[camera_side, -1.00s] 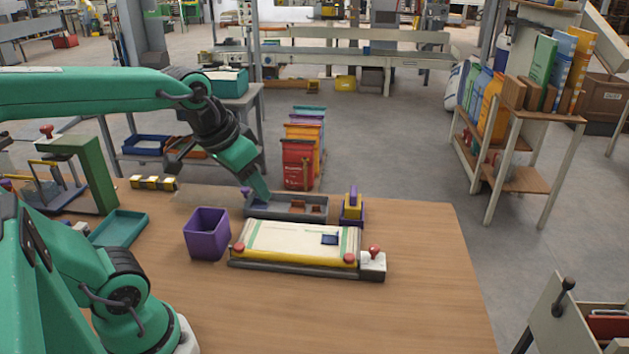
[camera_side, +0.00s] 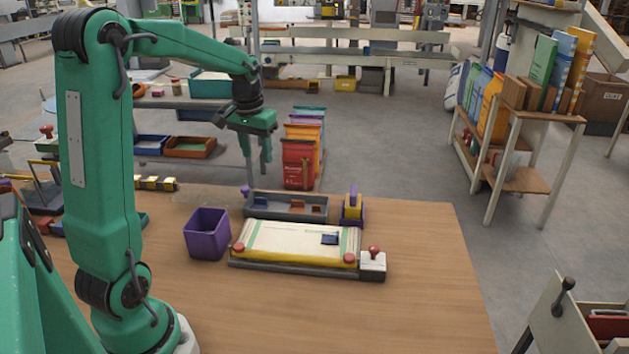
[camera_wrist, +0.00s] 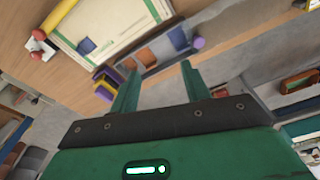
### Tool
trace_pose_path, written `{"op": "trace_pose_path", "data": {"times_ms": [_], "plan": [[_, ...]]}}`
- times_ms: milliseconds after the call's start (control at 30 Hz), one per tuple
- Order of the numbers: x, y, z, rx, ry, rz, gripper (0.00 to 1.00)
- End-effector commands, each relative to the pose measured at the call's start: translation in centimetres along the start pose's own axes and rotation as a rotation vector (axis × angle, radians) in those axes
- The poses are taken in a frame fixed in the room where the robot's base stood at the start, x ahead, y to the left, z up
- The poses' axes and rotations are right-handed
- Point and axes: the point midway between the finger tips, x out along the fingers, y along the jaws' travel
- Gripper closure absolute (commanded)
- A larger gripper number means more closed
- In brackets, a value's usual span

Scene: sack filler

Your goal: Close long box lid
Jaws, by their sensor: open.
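My gripper (camera_side: 256,157) is open and empty, fingers down, raised above and apart from the knob. In the wrist view, my gripper (camera_wrist: 158,80) has its fingers spread, with the box (camera_wrist: 163,66) beyond them and the purple knob (camera_wrist: 198,43) near one fingertip.
A yellow-and-purple piece (camera_side: 352,208) stands at the box's right end. A white board with red knobs (camera_side: 290,243) lies in front of the box. A purple bin (camera_side: 206,233) stands left of the board. The table's front right (camera_side: 420,300) is clear.

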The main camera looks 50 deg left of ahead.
Motion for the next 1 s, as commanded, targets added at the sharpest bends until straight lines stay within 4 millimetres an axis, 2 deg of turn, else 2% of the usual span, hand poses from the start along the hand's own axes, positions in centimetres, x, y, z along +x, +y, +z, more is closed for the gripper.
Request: {"op": "trace_pose_path", "data": {"times_ms": [33, 200, 400, 600, 833, 1000], "plan": [[1.0, -1.2, -0.7, -0.023, -0.019, -0.001, 0.53], [3.9, -4.6, -2.4, -0.084, -0.069, -0.003, 0.53], [6.3, -7.6, -3.5, -0.133, -0.107, -0.002, 0.53], [7.2, -8.6, -3.7, -0.149, -0.119, -0.001, 0.53], [7.4, -8.6, -3.7, -0.148, -0.119, -0.001, 0.53], [8.4, -8.5, -3.5, -0.148, -0.121, 0.000, 0.53]]}}
